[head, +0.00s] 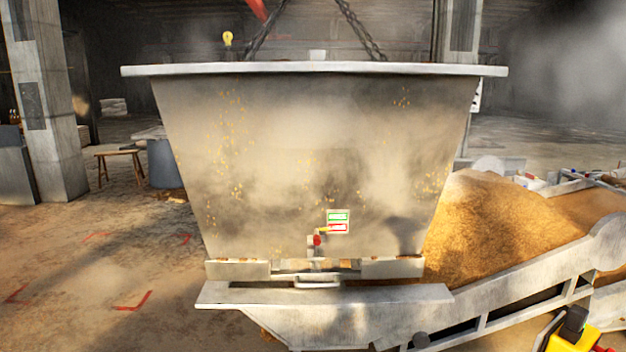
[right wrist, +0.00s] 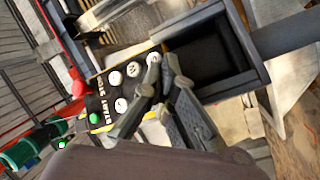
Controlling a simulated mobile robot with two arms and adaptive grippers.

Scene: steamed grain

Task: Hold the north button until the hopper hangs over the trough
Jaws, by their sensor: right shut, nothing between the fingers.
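The large grey hopper (head: 320,150) hangs from chains in the middle of the head view, with grain specks on its face. Its bottom appears just above the grey metal trough (head: 240,293), in line with it from here; the exact gap and depth are unclear. In the right wrist view, a dark button panel (right wrist: 101,100) carries several white lettered buttons, a green one and a red one. My right gripper (right wrist: 161,68) is shut and empty, its fingertips at the far white button (right wrist: 154,58); contact and the button's letter are unclear. My left gripper is out of view.
A heap of grain (head: 490,225) lies behind the sloping conveyor frame (head: 540,275) on the right. A yellow casing (head: 560,343) shows at the lower right edge. A wooden stool (head: 119,155) and concrete pillar (head: 50,110) stand left. Red-marked floor at left is clear.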

